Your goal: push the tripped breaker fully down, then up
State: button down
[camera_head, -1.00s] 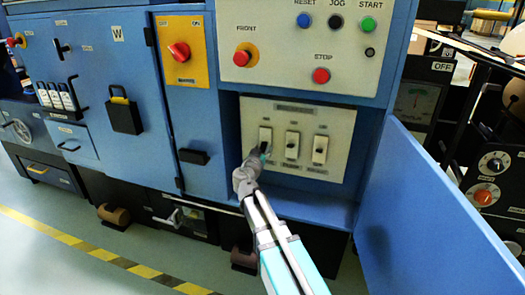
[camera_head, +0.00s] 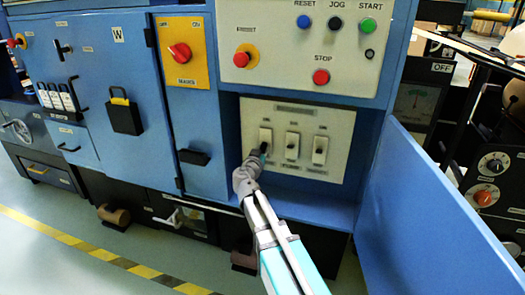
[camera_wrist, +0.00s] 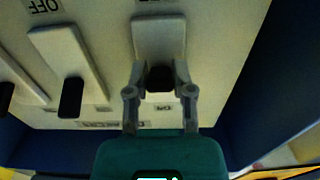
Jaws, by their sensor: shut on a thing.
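The breaker panel (camera_head: 253,113) is a pale plate with three breakers in a row. My gripper (camera_head: 263,151) is at the leftmost breaker (camera_head: 265,135) and hides its lower part. In the wrist view, which is upside down, my gripper's fingers (camera_wrist: 160,80) are shut on that breaker's black lever (camera_wrist: 160,78), one finger on each side. The middle breaker (camera_head: 292,137) and right breaker (camera_head: 320,143) are free of the gripper. The middle breaker's lever (camera_wrist: 70,97) is near the ON-label end in the wrist view.
The panel sits in a blue recess, with an open blue door (camera_head: 425,215) at the right. Above is a control plate with several buttons, including a red STOP button (camera_head: 321,77). A yellow plate with a red rotary switch (camera_head: 180,53) is at upper left.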

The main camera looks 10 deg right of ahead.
aim_at(264, 145)
jog(key=shift+r+p, duration=0.25)
jog(key=shift+p, duration=0.25)
jog(key=r+g+y+p, duration=0.1)
jog(key=p, duration=0.2)
jog(key=shift+s+g+p, duration=0.1)
jog(key=shift+g+p, duration=0.2)
jog(key=shift+g, duration=0.1)
jog(key=g+p, duration=0.1)
jog(key=p, duration=0.1)
jog(key=r+g+y+p, duration=0.1)
jog(key=p, duration=0.2)
jog(key=shift+a+g, duration=0.1)
jog(key=shift+g, duration=0.2)
jog(key=g+y+p, duration=0.1)
jog(key=p, duration=0.1)
jog(key=g+y+p, duration=0.1)
jog(key=p, duration=0.2)
jog(key=shift+r+g, duration=0.3)
jog(key=shift+r, duration=0.1)
jog(key=shift+r+g+y+p, duration=0.1)
jog(key=shift+g+y+p, duration=0.4)
jog(key=shift+p, duration=0.65)
jog(key=shift+g, duration=0.3)
jog(key=shift+c, duration=2.4)
grip_release()
